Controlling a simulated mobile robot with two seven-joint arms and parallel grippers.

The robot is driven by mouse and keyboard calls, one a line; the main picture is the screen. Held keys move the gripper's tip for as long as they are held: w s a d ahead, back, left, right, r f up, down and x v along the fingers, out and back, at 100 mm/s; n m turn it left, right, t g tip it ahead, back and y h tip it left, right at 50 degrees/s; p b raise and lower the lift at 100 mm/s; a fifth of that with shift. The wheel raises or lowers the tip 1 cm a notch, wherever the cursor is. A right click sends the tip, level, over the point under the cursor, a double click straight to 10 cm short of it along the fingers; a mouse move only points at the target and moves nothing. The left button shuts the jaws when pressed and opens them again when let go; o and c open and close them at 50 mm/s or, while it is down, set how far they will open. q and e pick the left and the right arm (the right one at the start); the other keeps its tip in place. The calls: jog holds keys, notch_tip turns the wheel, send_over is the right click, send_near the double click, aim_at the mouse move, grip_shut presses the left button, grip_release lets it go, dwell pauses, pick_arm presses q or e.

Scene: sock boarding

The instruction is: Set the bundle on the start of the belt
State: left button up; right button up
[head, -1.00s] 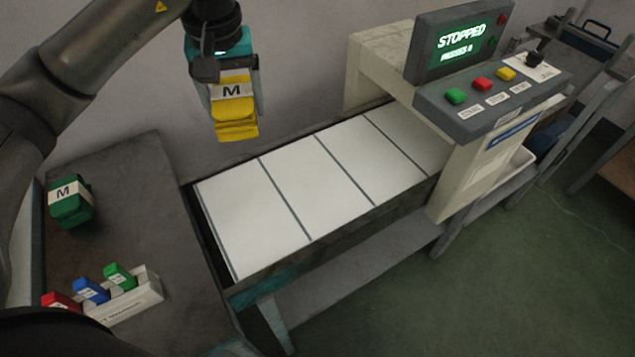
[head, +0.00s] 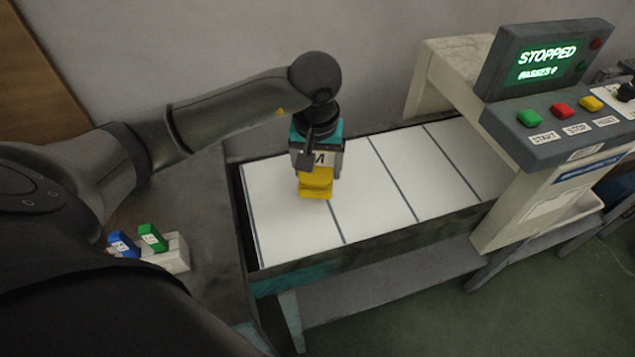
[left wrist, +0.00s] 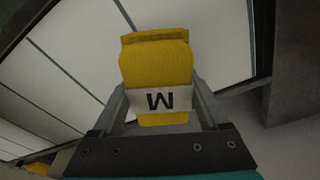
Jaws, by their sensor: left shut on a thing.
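My right gripper is not in view.
The control panel (head: 560,125) with a screen reading STOPPED stands at the right, by the machine's housing (head: 520,195). A small white box (head: 175,254) with blue and green pieces sits on the dark table (head: 215,280) at left. The other belt sections are bare.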

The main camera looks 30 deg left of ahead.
pick_arm(q)
jog(key=shift+f, duration=0.35)
jog(key=shift+f+b, duration=0.4)
jog(key=shift+f, duration=1.4)
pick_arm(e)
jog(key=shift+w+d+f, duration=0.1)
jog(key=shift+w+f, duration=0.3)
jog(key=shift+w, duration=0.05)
pick_arm(q)
jog(key=shift+f, duration=0.15)
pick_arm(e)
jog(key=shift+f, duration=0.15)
pick_arm(q)
jog(key=o, duration=1.4)
jog(key=shift+c, duration=0.2)
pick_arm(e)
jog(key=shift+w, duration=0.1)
